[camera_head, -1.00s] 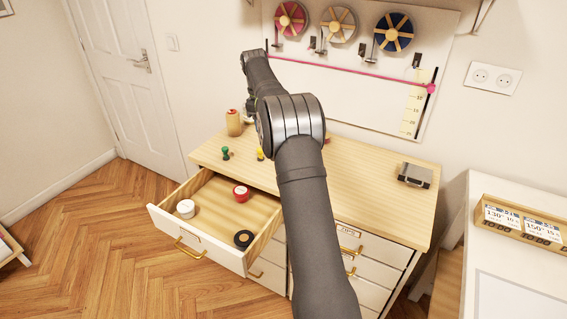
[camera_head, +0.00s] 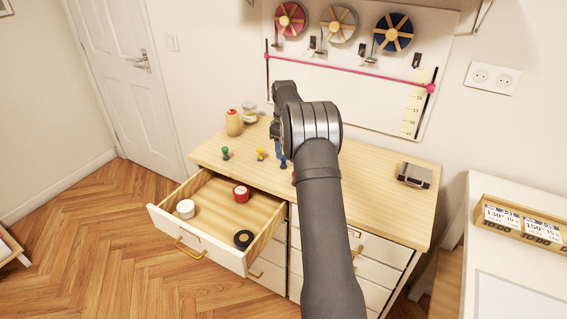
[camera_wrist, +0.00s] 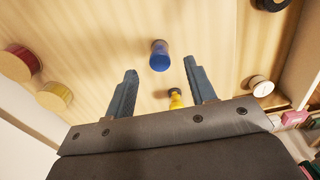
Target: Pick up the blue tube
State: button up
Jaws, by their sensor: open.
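The blue tube (camera_wrist: 160,57) shows in the wrist view, just beyond and between my fingertips, apart from both. In the head view a small blue piece (camera_head: 283,162) stands on the dresser top below my gripper (camera_head: 278,143). My gripper also shows in the wrist view (camera_wrist: 160,70), with its two fingers spread and nothing between the tips. A small yellow piece (camera_wrist: 175,98) lies nearer the gripper, close to the right finger in that view. How high the fingertips are above the tube is hard to tell.
On the dresser top (camera_head: 375,200) stand a green piece (camera_head: 225,153), a yellow piece (camera_head: 260,154), a tan spool (camera_head: 234,123), a jar (camera_head: 249,113) and a grey box (camera_head: 414,175). The open drawer (camera_head: 200,246) holds red, white and black round items. A wall board (camera_head: 350,92) is behind.

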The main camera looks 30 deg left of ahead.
jog(key=shift+a+f, duration=0.1)
jog(key=shift+f, duration=2.65)
jog(key=c, duration=1.1)
jog(key=shift+r, duration=0.1)
